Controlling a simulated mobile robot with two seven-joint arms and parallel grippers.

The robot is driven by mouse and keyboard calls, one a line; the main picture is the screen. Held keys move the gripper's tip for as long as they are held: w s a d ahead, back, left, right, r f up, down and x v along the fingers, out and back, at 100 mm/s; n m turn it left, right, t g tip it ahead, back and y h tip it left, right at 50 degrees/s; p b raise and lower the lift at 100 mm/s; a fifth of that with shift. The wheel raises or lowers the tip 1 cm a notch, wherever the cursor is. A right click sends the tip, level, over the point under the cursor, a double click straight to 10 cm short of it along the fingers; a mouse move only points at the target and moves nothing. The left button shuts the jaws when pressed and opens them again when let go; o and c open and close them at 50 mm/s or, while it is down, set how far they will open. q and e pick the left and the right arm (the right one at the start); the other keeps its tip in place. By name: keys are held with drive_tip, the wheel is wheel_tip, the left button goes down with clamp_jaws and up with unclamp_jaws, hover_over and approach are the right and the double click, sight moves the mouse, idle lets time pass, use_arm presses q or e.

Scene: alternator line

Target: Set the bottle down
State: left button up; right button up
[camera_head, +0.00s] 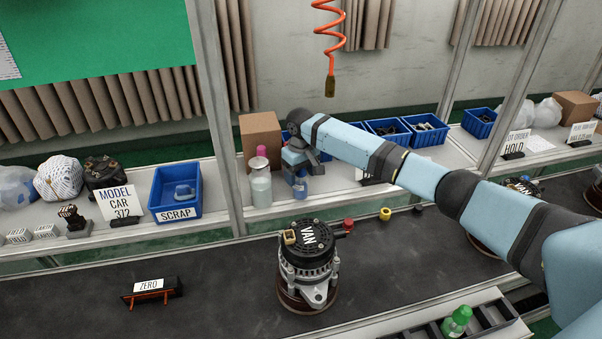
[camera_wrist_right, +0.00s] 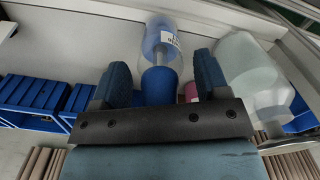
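A small clear bottle with a blue part (camera_head: 300,187) stands upright on the back shelf, below my right gripper (camera_head: 303,164). In the right wrist view the bottle (camera_wrist_right: 160,48) shows a white label, and its blue end lies between the two fingers of my right gripper (camera_wrist_right: 159,85). The fingers are spread, with a gap seen on each side of the bottle. In the head view my wrist hides part of the bottle's top. My left gripper is not in view.
A cardboard box (camera_head: 260,132) is behind. Blue bins (camera_head: 388,130) stand to the right.

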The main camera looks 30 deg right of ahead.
drive_tip(key=shift+r, duration=0.15)
wheel_tip(320, 180, up, 12)
idle(0.4)
drive_tip(key=shift+a, duration=0.1)
idle(0.4)
